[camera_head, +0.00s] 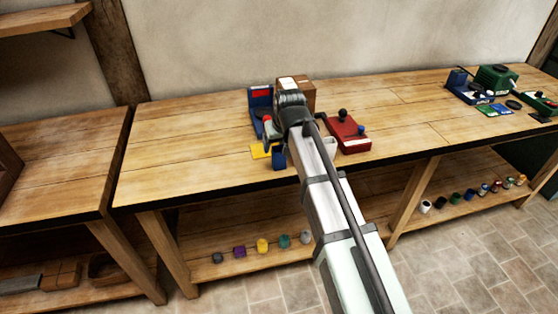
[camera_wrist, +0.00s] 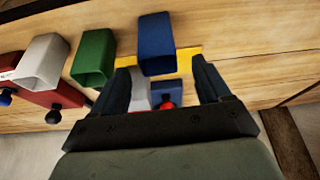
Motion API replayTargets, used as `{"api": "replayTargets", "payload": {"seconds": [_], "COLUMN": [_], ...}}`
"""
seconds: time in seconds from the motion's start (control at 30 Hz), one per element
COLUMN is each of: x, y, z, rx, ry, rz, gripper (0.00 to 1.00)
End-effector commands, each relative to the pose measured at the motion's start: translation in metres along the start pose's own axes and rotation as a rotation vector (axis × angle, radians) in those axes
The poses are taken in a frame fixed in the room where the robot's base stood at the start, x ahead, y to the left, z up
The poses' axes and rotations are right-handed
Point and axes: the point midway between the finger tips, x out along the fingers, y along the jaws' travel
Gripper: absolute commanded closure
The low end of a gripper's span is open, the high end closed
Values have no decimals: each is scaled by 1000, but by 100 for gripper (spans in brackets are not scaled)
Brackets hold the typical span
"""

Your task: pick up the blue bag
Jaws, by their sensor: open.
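The blue bag (camera_wrist: 157,50) shows in the wrist view as a blue, box-shaped piece with an open end. It is just beyond and between the fingertips of my gripper (camera_wrist: 162,70), which is open and empty. In the head view the blue bag (camera_head: 279,160) is near the front edge of the bench, beside a yellow patch (camera_head: 259,151). I cannot tell whether a finger touches the bag.
A green bag (camera_wrist: 94,57) and a white bag (camera_wrist: 42,60) stand in a row beside the blue one. A red device (camera_head: 350,134), a blue device (camera_head: 260,101) and a brown box (camera_head: 300,88) are close by. The left part of the bench (camera_head: 180,150) is clear.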

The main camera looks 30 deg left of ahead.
Motion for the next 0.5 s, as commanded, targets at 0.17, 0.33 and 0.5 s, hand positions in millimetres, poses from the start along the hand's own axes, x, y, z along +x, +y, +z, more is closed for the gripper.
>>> {"api": "replayTargets", "payload": {"seconds": [0.17, 0.33, 0.5], "x": [15, 37, 49], "y": [1, 1, 1], "z": [2, 2, 3], "rx": [0, 0, 1], "ry": [-1, -1, 1], "rz": [0, 0, 0], "gripper": [23, 23, 23]}}
